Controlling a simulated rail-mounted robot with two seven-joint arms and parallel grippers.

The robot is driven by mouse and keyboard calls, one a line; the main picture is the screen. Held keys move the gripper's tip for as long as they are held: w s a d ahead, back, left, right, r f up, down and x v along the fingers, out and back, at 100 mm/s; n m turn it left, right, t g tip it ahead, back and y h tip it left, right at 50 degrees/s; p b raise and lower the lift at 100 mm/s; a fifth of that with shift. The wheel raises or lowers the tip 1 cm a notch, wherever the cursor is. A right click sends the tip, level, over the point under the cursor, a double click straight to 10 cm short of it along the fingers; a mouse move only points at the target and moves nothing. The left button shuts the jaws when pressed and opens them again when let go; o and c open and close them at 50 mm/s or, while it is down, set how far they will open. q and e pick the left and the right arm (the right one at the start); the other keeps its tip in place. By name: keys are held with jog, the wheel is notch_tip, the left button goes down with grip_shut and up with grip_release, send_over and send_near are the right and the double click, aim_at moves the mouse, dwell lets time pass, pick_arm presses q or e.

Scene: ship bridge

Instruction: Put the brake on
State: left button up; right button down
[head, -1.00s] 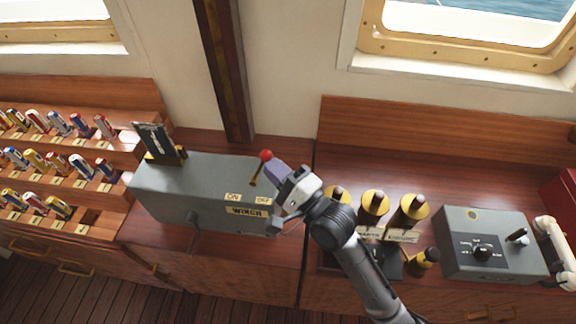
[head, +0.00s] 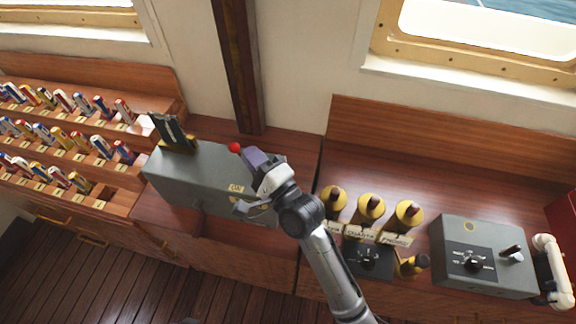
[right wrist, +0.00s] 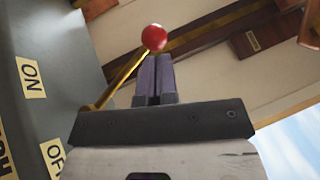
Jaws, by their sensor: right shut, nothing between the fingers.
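The grey winch box (head: 215,180) stands on the counter left of centre. Its lever has a red knob (head: 234,147) and leans left, toward the ON label (head: 236,188). The right wrist view shows the red knob (right wrist: 154,37), the brass lever rod (right wrist: 122,76), the ON label (right wrist: 30,78) and part of the OFF label (right wrist: 52,157). My right gripper (head: 250,154) is shut and empty, its purple fingers on the right side of the knob. In the right wrist view its fingertips (right wrist: 153,60) lie just below the knob; contact is unclear. My left gripper is out of view.
A black upright plate on a brass base (head: 173,133) stands on the box's left end. Racks of coloured rolls (head: 60,140) fill the left. Brass cylinders (head: 370,208) and a grey control box (head: 483,255) stand to the right. The counter behind is clear.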

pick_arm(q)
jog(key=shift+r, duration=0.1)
pick_arm(e)
jog(key=shift+a, duration=0.3)
dwell(0.4)
